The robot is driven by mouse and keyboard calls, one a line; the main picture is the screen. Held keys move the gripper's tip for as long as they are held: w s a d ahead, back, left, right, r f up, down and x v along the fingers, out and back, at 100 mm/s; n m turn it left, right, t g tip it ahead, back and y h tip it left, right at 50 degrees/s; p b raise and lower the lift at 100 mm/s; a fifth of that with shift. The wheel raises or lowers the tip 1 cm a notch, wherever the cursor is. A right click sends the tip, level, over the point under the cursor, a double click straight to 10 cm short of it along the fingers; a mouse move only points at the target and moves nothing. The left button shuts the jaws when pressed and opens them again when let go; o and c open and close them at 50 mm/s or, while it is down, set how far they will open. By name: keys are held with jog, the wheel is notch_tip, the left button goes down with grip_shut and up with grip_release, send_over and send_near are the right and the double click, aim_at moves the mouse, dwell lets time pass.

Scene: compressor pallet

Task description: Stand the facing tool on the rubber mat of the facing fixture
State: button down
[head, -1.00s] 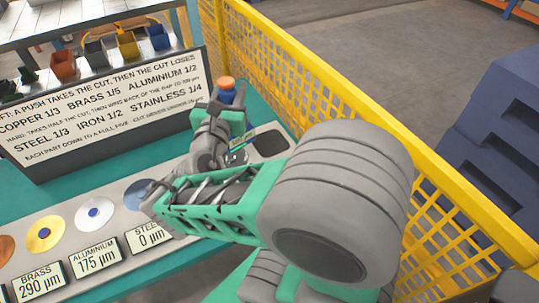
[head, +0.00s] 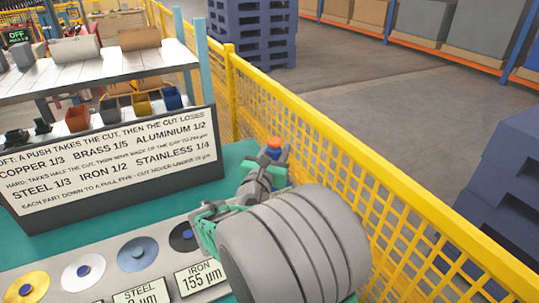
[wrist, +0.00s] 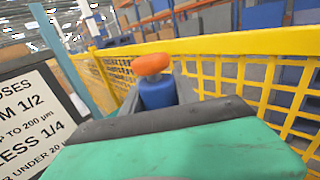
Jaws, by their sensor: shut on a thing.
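The facing tool has a blue body (wrist: 157,93) and an orange knob (wrist: 151,64); in the head view its knob (head: 273,142) shows above my gripper (head: 268,166). My gripper is shut on the tool, and the tool looks roughly upright. The facing fixture is a long grey strip (head: 110,243) with round discs and number plates. The iron disc (head: 183,237) is black and its plate (head: 202,277) reads 155 µm. The fixture's right end and the rubber mat are hidden behind my arm. I cannot tell how far the tool's base is above the surface.
A sign board (head: 110,165) with cut rules stands behind the fixture on the green bench (head: 60,228). A yellow mesh fence (head: 400,210) runs close along the bench's right side. Small coloured bins (head: 142,105) stand behind the board. Blue pallets (head: 500,190) are beyond the fence.

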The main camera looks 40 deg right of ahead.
jog(key=w+d+f+b, duration=0.1)
jog(key=d+f+b, duration=0.1)
jog(key=f, duration=0.5)
jog(key=shift+w+d+f, duration=0.25)
jog(key=shift+w+d, duration=0.1)
jog(key=shift+d, duration=0.4)
jog(key=shift+f, duration=0.1)
jog(key=c, duration=0.9)
grip_release()
jog(key=shift+f, duration=0.2)
jog(key=shift+c, duration=0.2)
jog(key=shift+r, duration=0.1)
